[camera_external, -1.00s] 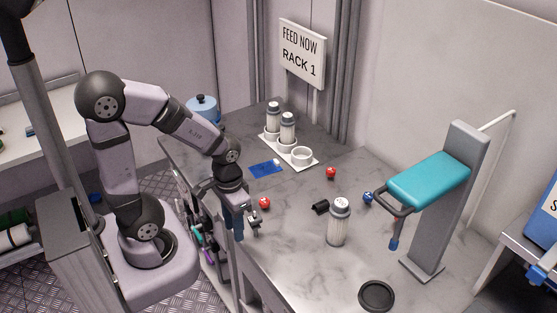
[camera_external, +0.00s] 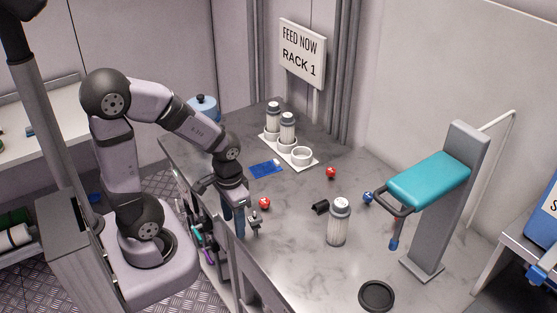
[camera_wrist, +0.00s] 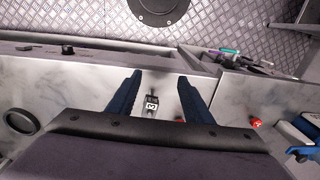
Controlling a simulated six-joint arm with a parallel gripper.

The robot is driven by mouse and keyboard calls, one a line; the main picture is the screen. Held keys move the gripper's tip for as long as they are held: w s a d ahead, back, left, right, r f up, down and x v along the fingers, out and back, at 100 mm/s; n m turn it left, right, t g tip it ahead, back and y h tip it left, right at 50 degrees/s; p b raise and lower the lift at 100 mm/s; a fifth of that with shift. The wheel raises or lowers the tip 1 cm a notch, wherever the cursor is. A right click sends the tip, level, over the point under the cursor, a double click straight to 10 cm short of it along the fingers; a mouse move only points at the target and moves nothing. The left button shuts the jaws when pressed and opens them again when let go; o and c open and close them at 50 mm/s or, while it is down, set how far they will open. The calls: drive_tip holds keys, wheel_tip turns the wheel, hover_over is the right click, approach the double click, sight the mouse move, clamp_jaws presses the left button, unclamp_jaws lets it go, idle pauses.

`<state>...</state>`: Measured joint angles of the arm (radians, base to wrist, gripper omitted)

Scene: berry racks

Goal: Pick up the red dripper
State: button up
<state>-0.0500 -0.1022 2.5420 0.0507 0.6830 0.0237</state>
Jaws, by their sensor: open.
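No thing is plainly recognizable as a red dripper. A small round red item (camera_external: 264,203) with a pale mark lies on the marble table near my gripper, and a second one (camera_external: 331,173) lies farther back. In the wrist view a red item (camera_wrist: 255,123) lies right of my fingers, and a sliver of red shows beside the right finger. My gripper (camera_external: 239,224) hangs over the table's front edge, pointing down. In the wrist view its two blue fingers are apart and empty (camera_wrist: 158,98). A small black-and-white tagged piece (camera_wrist: 151,105) shows between them, lower down.
Several coloured slim tools (camera_external: 207,240) hang at the table's front side. A white-lidded bottle (camera_external: 338,225), a black cylinder (camera_external: 320,207), a blue item (camera_external: 367,197) and a dark round dish (camera_external: 376,296) stand to the right. A bottle rack (camera_external: 310,164) is behind.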

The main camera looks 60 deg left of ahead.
drive_tip(key=shift+m+t+y, duration=0.3)
drive_tip(key=shift+m+y, duration=0.2)
drive_tip(key=shift+y, duration=0.4)
drive_tip(key=w+a, duration=0.1)
drive_tip(key=a, duration=0.2)
drive_tip(key=w+a, duration=0.1)
drive_tip(key=a, duration=0.3)
drive_tip(key=w+a+p, duration=0.1)
drive_tip(key=a, duration=0.3)
drive_tip(key=shift+w+a+f, duration=0.15)
drive_tip(key=shift+w+f, duration=0.2)
drive_tip(key=shift+f, duration=0.05)
drive_tip(key=a+f+m+y+p, duration=0.1)
drive_tip(key=a+f+m+p, duration=0.1)
drive_tip(key=a, duration=1.2)
drive_tip(key=m+t+h+p, duration=0.2)
drive_tip(key=t+h+p, duration=0.7)
drive_tip(key=t, duration=0.2)
approach(260, 202)
drive_tip(key=x, duration=0.4)
drive_tip(key=shift+w+a+f, duration=0.1)
drive_tip(key=shift+a+f, duration=0.15)
drive_tip(key=shift+a, duration=0.1)
drive_tip(key=shift+d+r, duration=0.1)
drive_tip(key=shift+d, duration=0.25)
drive_tip(key=shift+w, duration=0.1)
drive_tip(key=shift+x, duration=1.05)
drive_tip(key=shift+w, duration=0.1)
